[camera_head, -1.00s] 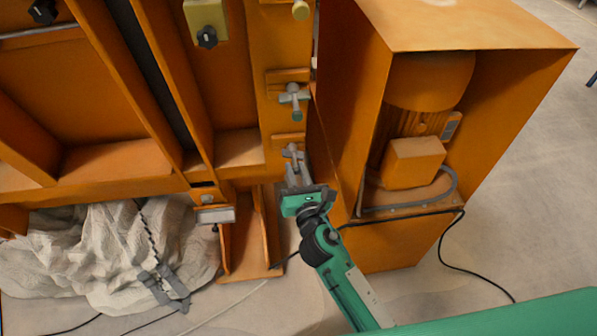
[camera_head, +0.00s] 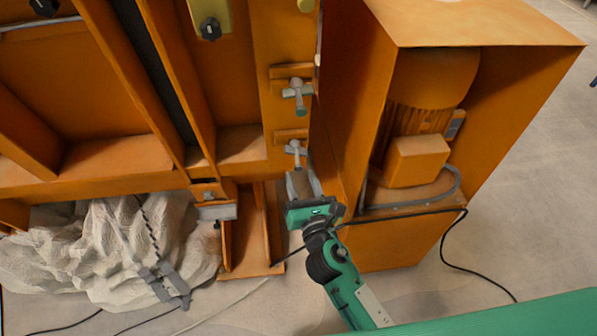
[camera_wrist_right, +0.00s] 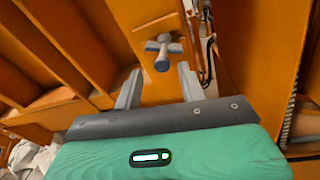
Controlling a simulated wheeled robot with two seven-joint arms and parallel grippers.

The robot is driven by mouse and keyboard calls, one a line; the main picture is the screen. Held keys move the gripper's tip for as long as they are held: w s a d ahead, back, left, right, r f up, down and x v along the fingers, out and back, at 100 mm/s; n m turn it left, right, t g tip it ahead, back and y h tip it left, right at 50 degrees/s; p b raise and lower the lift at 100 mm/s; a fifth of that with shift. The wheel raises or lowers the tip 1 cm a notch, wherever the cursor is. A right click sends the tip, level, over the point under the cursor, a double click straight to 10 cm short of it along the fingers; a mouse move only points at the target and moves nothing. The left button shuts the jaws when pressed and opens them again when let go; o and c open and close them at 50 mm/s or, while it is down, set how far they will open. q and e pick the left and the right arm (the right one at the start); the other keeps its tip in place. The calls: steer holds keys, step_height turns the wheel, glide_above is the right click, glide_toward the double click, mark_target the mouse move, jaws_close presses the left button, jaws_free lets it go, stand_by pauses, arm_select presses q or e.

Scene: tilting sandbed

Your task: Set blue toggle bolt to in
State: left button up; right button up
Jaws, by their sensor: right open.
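Two grey T-shaped toggle bolts sit one above the other on the orange upright. The lower toggle bolt (camera_head: 296,149) has a bluish-grey end in the right wrist view (camera_wrist_right: 162,60), which fits the blue one. The upper toggle bolt (camera_head: 297,91) has a teal-green tip. My right gripper (camera_head: 302,175) is open and empty just below the lower bolt in the head view. In the right wrist view, the fingers (camera_wrist_right: 158,73) stand apart, with the bolt past their tips and between their lines. My left gripper is not in view.
An orange motor housing (camera_head: 418,160) stands close to the right of my right gripper. An orange foot bracket (camera_head: 247,235) and a pale crumpled sack (camera_head: 105,250) lie to the left. Black cables (camera_head: 480,276) cross the floor.

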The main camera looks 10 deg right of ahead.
arm_select(q)
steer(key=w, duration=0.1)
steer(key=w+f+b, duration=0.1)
steer(key=b, duration=0.1)
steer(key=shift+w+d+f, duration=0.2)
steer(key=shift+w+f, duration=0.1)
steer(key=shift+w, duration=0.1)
arm_select(e)
steer(key=s+d, duration=0.1)
steer(key=s, duration=0.8)
steer(key=shift+s+d+f, duration=0.2)
steer(key=shift+s+f, duration=0.1)
steer(key=shift+s, duration=0.05)
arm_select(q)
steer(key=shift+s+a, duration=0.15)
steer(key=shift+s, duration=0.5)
